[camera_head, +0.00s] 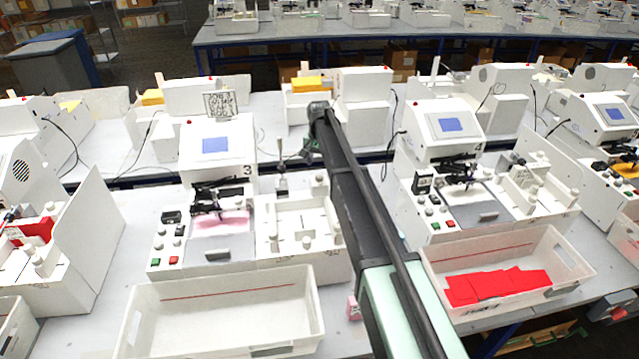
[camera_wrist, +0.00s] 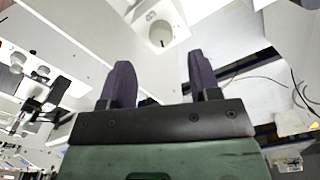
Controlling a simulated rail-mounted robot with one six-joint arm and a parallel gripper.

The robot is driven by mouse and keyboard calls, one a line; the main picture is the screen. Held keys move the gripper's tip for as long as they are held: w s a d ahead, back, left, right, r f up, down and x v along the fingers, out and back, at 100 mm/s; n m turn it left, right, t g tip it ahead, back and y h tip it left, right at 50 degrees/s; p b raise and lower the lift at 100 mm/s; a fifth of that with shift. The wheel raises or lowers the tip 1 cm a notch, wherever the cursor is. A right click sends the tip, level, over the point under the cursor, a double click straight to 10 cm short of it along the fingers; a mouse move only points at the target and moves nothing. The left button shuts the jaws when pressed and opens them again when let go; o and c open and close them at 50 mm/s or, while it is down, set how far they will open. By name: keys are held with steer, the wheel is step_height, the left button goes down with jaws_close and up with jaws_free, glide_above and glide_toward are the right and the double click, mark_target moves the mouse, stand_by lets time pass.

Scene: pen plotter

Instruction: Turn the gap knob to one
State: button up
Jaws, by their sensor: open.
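My gripper (camera_wrist: 158,72) is open and empty in the wrist view, its two dark fingers apart. Beyond the fingertips, a white block with a round recessed feature (camera_wrist: 160,34) shows; I cannot tell whether it is a knob. In the head view my arm reaches over the right side of the plotter numbered 3 (camera_head: 215,165). No label or setting is readable, so I cannot tell which knob is the gap knob.
An empty white bin (camera_head: 220,338) stands before plotter 3. Plotter 4 (camera_head: 447,135) stands to the right, behind a bin (camera_head: 435,268) holding red sheets. Other plotters and loose cables crowd the tables behind. My arm hides the space between plotters 3 and 4.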

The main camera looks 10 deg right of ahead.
mark_target(319, 176)
step_height(319, 176, down, 6)
steer(key=b, duration=0.4)
steer(key=shift+f, duration=0.15)
steer(key=c, duration=0.9)
steer(key=shift+c, duration=0.2)
